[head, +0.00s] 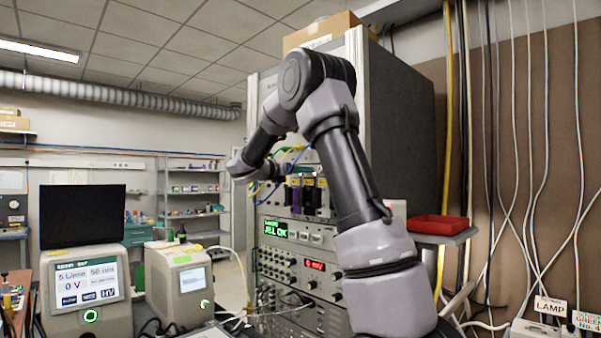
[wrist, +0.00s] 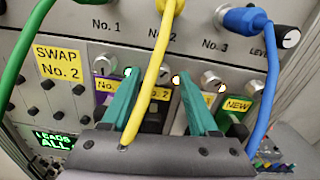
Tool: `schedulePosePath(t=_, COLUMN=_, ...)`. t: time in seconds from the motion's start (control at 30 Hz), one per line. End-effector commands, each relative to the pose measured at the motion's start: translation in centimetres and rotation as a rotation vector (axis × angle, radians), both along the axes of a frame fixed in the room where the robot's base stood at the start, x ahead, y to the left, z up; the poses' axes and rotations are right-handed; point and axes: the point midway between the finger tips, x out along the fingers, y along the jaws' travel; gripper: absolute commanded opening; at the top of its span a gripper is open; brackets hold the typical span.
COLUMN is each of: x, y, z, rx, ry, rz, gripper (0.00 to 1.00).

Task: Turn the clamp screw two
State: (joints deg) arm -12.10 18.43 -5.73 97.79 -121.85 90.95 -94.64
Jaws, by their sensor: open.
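The clamp screws are small metal knobs in a row above labelled modules. The screw above the No. 2 module (wrist: 159,94) lies between my fingers in the wrist view, largely hidden behind a yellow cable (wrist: 158,62). My gripper (wrist: 158,78) has two green fingers, open and spread either side of that spot; I see nothing held. Contact with the screw cannot be told. A neighbouring screw (wrist: 103,65) shows to the left and another (wrist: 210,82) to the right. In the head view the modules (head: 309,196) show in the rack, and my arm reaches up beside them.
Green (wrist: 22,52) and blue (wrist: 270,75) cables hang either side of the gripper. A "SWAP No. 2" label (wrist: 60,66) is on the panel. In the head view a display (head: 276,229) reads "ALL OK", and a red tray (head: 440,225) sits right of the rack.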

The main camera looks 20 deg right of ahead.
Motion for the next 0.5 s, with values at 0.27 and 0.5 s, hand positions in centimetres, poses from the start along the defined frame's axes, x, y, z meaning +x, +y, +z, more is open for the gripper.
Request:
schedulePosePath(t=0.27, x=0.03, y=-0.04, z=-0.01, rx=0.0, ry=0.0, rz=0.0, gripper=0.49)
schedulePosePath(t=0.5, x=0.02, y=-0.02, z=-0.01, rx=0.0, ry=0.0, rz=0.0, gripper=0.0)
